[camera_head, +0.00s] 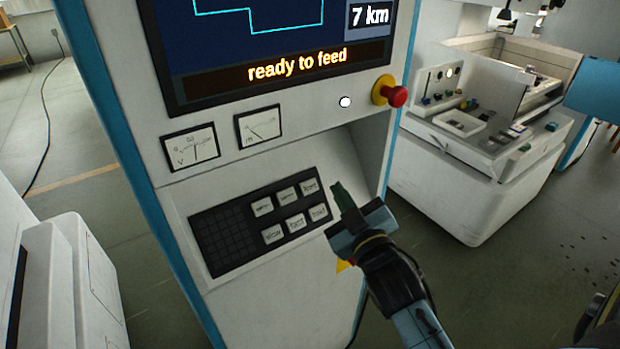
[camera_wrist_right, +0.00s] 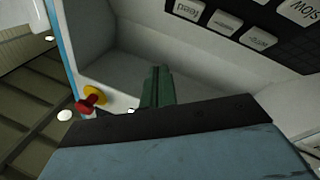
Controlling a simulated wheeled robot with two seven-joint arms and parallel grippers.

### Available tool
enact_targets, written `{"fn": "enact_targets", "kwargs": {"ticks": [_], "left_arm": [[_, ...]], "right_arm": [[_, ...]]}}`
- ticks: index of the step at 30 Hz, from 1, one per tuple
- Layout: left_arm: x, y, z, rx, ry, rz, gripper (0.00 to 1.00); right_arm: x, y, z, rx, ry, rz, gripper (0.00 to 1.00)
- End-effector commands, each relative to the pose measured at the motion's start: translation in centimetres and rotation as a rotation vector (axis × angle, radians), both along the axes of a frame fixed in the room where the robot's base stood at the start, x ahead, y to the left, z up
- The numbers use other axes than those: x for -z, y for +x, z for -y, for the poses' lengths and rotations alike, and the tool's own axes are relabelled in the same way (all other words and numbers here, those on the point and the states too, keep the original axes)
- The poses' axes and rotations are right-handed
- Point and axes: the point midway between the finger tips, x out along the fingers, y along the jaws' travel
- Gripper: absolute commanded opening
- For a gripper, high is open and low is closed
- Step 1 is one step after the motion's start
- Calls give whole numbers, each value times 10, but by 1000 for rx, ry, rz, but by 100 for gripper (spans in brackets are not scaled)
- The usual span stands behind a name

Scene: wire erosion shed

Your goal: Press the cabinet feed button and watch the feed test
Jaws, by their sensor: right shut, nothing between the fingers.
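The cabinet (camera_head: 180,95) stands in front of me with a sloped keypad panel. The feed button (camera_head: 310,186) is the pale key at the right end of the keypad's top row; its label reads upside down in the right wrist view (camera_wrist_right: 187,8). My right gripper (camera_head: 342,196) is shut and empty, just right of the keys and apart from the feed button. Its dark green fingers also show in the right wrist view (camera_wrist_right: 157,86). The screen (camera_head: 290,66) reads "ready to feed" and "7 km". My left gripper is not in view.
A red emergency knob (camera_head: 397,96) on a yellow base sticks out right of the screen. A white round button (camera_head: 345,102) and two dial meters (camera_head: 190,147) sit below the screen. A white machine (camera_head: 460,190) stands at the right. Open floor lies between.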

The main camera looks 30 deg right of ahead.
Motion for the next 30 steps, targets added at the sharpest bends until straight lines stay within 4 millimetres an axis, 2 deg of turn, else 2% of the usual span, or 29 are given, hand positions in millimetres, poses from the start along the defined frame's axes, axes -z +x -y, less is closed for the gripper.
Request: {"fn": "enact_targets", "kwargs": {"ticks": [1, 4, 16, 30], "left_arm": [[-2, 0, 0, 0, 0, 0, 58], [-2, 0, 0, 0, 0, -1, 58], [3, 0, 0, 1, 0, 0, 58], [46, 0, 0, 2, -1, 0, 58]], "right_arm": [[-7, -1, 1, 3, -4, 10, 0], [-12, -2, 1, 5, -8, 19, 0], [-7, 2, 1, 4, -7, 19, 0], [31, 50, -3, 4, -7, 18, 0]]}}
